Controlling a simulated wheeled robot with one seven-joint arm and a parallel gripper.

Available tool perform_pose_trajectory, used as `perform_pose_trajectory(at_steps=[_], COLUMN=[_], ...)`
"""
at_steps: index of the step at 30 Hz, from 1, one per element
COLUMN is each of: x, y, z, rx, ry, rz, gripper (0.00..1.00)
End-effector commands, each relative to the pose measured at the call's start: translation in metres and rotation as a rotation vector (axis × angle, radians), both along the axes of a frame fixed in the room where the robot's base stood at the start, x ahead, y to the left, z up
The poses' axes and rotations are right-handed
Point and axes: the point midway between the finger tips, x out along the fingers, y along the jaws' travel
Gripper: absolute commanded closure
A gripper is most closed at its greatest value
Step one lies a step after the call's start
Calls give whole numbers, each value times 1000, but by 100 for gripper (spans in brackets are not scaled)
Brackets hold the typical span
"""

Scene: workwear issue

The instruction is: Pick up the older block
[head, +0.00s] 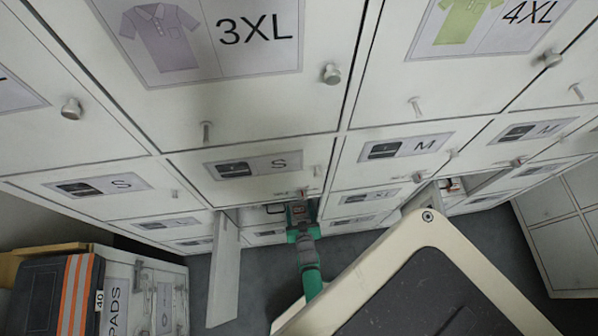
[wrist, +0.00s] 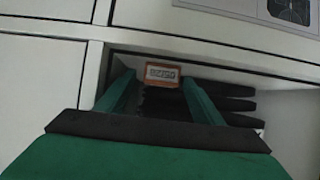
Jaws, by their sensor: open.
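An orange-edged block (wrist: 162,74) with a pale label and dark print sits inside an open locker compartment in the wrist view; I cannot read the print surely. My gripper (wrist: 160,92) is open, its two green fingers reaching into the compartment, with the block showing between and just beyond their tips. I see no contact. In the head view my gripper (head: 301,212) is at the mouth of the open compartment under an S label. Another open compartment to the right holds a small orange and white item (head: 449,185), perhaps another block. Which is older cannot be told.
An open door (head: 225,270) hangs left of my arm. A low cabinet (head: 150,295) stands at lower left. Closed lockers (head: 250,110) fill the wall above.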

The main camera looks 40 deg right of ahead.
Motion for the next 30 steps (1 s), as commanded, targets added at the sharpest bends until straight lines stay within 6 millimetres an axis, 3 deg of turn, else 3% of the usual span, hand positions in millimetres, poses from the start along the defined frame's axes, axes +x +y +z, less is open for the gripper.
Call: perform_pose_trajectory(at_steps=[10,16,30], x=[5,5,4], y=[-2,-2,-3], z=[-3,-3,3], rx=[0,0,-1], ry=[0,0,-1], rz=[1,0,0], gripper=[39,83,83])
